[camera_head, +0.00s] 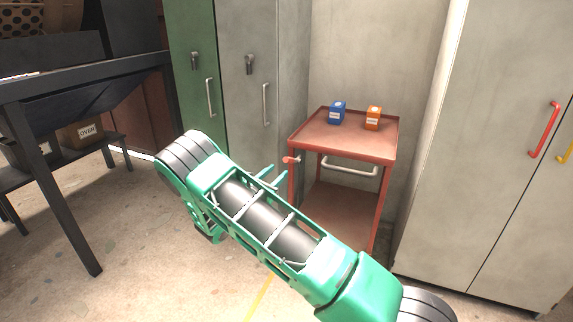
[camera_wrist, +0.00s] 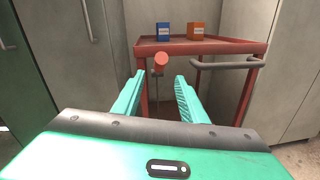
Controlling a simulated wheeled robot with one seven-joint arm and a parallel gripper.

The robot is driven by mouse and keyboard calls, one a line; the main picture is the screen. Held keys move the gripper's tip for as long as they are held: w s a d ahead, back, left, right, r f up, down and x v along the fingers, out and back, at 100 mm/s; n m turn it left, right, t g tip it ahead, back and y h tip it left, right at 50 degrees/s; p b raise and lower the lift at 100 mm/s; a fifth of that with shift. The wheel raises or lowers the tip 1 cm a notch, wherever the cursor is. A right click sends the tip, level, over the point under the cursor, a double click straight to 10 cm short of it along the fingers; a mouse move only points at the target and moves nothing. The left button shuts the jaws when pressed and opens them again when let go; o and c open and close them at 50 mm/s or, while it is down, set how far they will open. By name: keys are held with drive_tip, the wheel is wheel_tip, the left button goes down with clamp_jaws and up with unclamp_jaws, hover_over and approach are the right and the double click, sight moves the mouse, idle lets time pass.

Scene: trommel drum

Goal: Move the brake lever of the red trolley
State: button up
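The red trolley (camera_head: 343,140) stands against the back wall, with a flat rimmed top and a lower shelf. Its brake lever (camera_head: 291,159) is a short red piece with a rounded end at the front left corner, just below the top. In the wrist view the lever's round red end (camera_wrist: 160,60) shows ahead of the fingertips, between them and slightly to the left. My gripper (camera_wrist: 158,80) is open and empty, its two green fingers apart. In the head view the gripper (camera_head: 272,176) is left of the lever, partly hidden by my arm. Contact with the lever is not visible.
A blue box (camera_head: 337,112) and an orange box (camera_head: 373,117) stand on the trolley top. A pale handle bar (camera_head: 349,168) crosses its front. Green and grey cabinets (camera_head: 245,70) stand behind left, another cabinet (camera_head: 490,150) right. A dark table (camera_head: 85,70) is at left.

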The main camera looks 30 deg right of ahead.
sight(288, 161)
drive_tip(key=x, duration=1)
drive_tip(key=shift+w+d, duration=0.25)
clamp_jaws()
drive_tip(key=shift+a, duration=0.3)
